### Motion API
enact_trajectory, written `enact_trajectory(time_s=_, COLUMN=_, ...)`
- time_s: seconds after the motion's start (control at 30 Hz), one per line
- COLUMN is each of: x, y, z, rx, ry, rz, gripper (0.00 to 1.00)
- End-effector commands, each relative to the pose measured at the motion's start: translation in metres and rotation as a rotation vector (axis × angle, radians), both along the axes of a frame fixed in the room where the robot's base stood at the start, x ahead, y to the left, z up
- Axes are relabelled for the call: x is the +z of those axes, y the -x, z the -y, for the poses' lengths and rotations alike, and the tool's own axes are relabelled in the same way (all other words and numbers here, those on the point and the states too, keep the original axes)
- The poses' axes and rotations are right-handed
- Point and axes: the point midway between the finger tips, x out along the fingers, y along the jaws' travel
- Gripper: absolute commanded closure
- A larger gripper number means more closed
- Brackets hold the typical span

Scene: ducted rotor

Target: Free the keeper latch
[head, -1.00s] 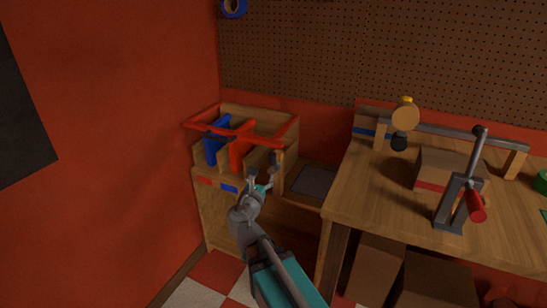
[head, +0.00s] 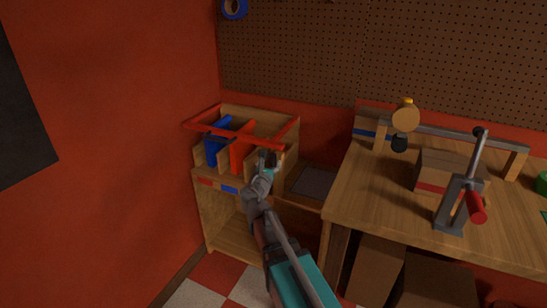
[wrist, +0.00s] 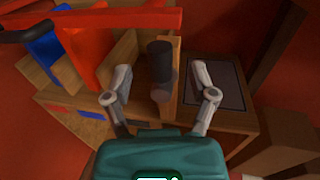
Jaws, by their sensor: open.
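A dark cylindrical knob (wrist: 160,62) stands at the front right post of a wooden rack (head: 228,208); I take it for the keeper latch, but the frames do not settle this. A red bar frame (head: 210,132) lies across the rack's top, over blue and red upright panels. My gripper (head: 268,160) is at the rack's front right corner. In the wrist view, my gripper (wrist: 162,85) is open, with one finger on each side of the knob and gaps visible. In the head view my gripper largely hides the knob.
A low ledge with a dark grey pad (head: 312,182) lies right of the rack. Farther right is a wooden workbench (head: 375,205) with a red-handled lever press (head: 460,205). A red wall (head: 120,150) closes the left side.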

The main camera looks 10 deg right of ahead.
Motion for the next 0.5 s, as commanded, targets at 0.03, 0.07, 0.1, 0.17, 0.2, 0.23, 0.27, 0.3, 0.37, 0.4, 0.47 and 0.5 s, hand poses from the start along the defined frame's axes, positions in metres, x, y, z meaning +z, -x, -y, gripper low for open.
enact_trajectory(time_s=0.03, x=0.000, y=-0.010, z=0.003, rx=-0.001, ry=0.000, rz=0.000, gripper=0.27)
enact_trajectory(time_s=0.07, x=0.000, y=-0.014, z=0.005, rx=-0.001, ry=0.000, rz=0.000, gripper=0.27)
enact_trajectory(time_s=0.1, x=0.000, y=-0.019, z=0.007, rx=-0.001, ry=0.000, rz=0.000, gripper=0.27)
enact_trajectory(time_s=0.17, x=0.000, y=-0.025, z=0.011, rx=-0.001, ry=0.000, rz=0.000, gripper=0.27)
enact_trajectory(time_s=0.2, x=0.000, y=-0.029, z=0.012, rx=-0.001, ry=0.000, rz=0.000, gripper=0.27)
enact_trajectory(time_s=0.23, x=0.000, y=-0.031, z=0.014, rx=-0.001, ry=0.000, rz=0.000, gripper=0.27)
enact_trajectory(time_s=0.27, x=0.000, y=-0.033, z=0.015, rx=-0.001, ry=0.000, rz=0.000, gripper=0.27)
enact_trajectory(time_s=0.3, x=0.000, y=-0.036, z=0.016, rx=-0.001, ry=0.000, rz=0.000, gripper=0.27)
enact_trajectory(time_s=0.37, x=0.000, y=-0.039, z=0.017, rx=-0.001, ry=0.000, rz=0.000, gripper=0.27)
enact_trajectory(time_s=0.4, x=0.000, y=-0.040, z=0.018, rx=-0.001, ry=0.000, rz=0.000, gripper=0.27)
enact_trajectory(time_s=0.47, x=0.000, y=-0.041, z=0.019, rx=0.000, ry=0.000, rz=0.000, gripper=0.27)
enact_trajectory(time_s=0.5, x=0.000, y=-0.042, z=0.019, rx=0.000, ry=0.000, rz=0.000, gripper=0.27)
